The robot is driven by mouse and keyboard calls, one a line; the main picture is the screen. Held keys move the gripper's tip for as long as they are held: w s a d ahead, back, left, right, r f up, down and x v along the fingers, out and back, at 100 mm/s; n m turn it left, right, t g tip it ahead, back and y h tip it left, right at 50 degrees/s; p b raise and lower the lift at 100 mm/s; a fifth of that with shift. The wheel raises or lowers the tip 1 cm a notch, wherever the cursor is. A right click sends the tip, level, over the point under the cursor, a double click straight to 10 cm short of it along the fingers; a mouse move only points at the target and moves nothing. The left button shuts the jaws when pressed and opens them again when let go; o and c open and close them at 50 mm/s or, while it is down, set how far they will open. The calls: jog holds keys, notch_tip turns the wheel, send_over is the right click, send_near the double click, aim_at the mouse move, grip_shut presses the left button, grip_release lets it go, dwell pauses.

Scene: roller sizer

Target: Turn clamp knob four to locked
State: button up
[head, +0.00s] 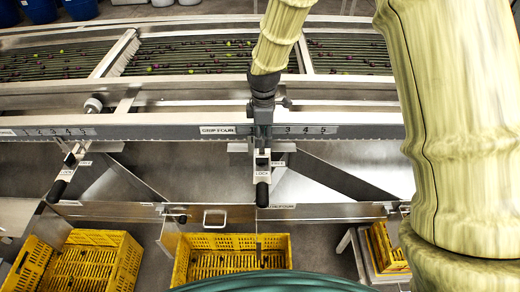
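My gripper (262,118) is dark grey and points down in the head view, in front of the rail and above the middle clamp assembly. A rail label beside it appears to read "GRIP FOUR" (221,130). Below the gripper is a pale plate marked LOCK (262,168), with a black handle (262,194) hanging straight down. A matching assembly at the left shows a round grey knob (93,105). The corresponding place on the middle assembly is covered by my gripper, so its knob is hidden. Finger opening and contact with the knob cannot be made out.
The metal rail (165,131) crosses the view with number scales. Behind it, rollers (200,55) carry small dark and green fruit. Yellow crates (215,252) stand below metal chutes. A left clamp's black handle (57,191) projects below the rail. My arm covers the right side.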

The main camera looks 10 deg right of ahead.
aim_at(262, 157)
jog(key=shift+s+f, duration=0.25)
jog(key=shift+f, duration=0.2)
jog(key=f+p, duration=0.1)
jog(key=f, duration=0.1)
jog(key=f+p, duration=0.1)
jog(key=f, duration=0.1)
jog(key=shift+w+a+f, duration=0.1)
jog(key=shift+w+a, duration=0.1)
jog(key=shift+s+f, duration=0.15)
jog(key=shift+f, duration=0.6)
jog(key=shift+f+p, duration=0.8)
jog(key=shift+f, duration=1.05)
grip_shut()
